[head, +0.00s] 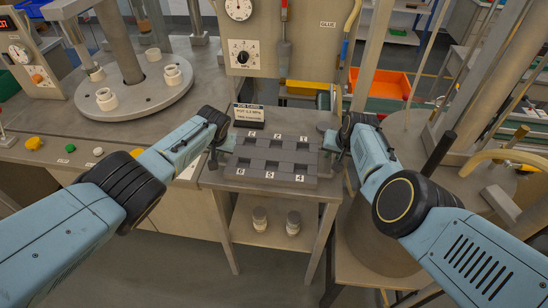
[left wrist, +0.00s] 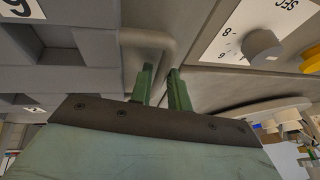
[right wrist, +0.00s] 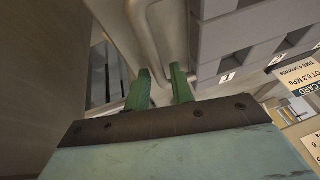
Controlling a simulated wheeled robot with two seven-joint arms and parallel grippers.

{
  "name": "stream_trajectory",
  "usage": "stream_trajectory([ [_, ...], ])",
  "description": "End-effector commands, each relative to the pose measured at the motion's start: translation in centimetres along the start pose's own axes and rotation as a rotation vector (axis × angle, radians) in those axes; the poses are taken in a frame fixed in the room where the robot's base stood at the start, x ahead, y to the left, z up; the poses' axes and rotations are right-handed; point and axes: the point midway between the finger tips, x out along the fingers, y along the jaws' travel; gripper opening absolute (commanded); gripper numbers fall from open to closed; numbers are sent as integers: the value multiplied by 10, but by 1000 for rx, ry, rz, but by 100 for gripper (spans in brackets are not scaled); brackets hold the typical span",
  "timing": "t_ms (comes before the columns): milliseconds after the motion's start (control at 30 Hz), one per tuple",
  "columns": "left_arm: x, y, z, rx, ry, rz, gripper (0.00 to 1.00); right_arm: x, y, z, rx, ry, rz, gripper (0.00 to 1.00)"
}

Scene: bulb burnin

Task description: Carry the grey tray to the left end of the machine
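The grey tray (head: 266,180) rests on a small metal stand in the head view, its empty square pockets marked with number labels. It has a bar handle at each end; the left handle (left wrist: 160,37) and right handle (right wrist: 148,22) show in the wrist views. My left gripper (head: 221,156) is at the tray's left end, its green fingers (left wrist: 161,85) close together with the handle bar between them. My right gripper (head: 336,146) is at the right end, its fingers (right wrist: 162,85) likewise close about the handle. The fingertip contact is partly hidden. The tray looks level.
The machine (head: 120,115) stands to the left with a round turntable (head: 133,92) carrying white fittings and coloured buttons at its front. A job card (head: 249,114) stands behind the tray. Two jars (head: 293,222) sit on the stand's lower shelf. A post and drum stand close at right.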

Motion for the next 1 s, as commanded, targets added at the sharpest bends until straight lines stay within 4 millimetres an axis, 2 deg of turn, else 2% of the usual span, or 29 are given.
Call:
stream_trajectory([
  [400,2,0,0,0,1,0,18,2,0,0,0,0,0,23],
  [533,2,0,0,0,1,0,2,2,0,0,0,0,0,8],
  [600,2,0,0,0,0,0,0,2,0,0,0,0,0,0],
  [1000,1,0,0,-1,2,-1,0,1,0,-1,0,2,0,0],
])
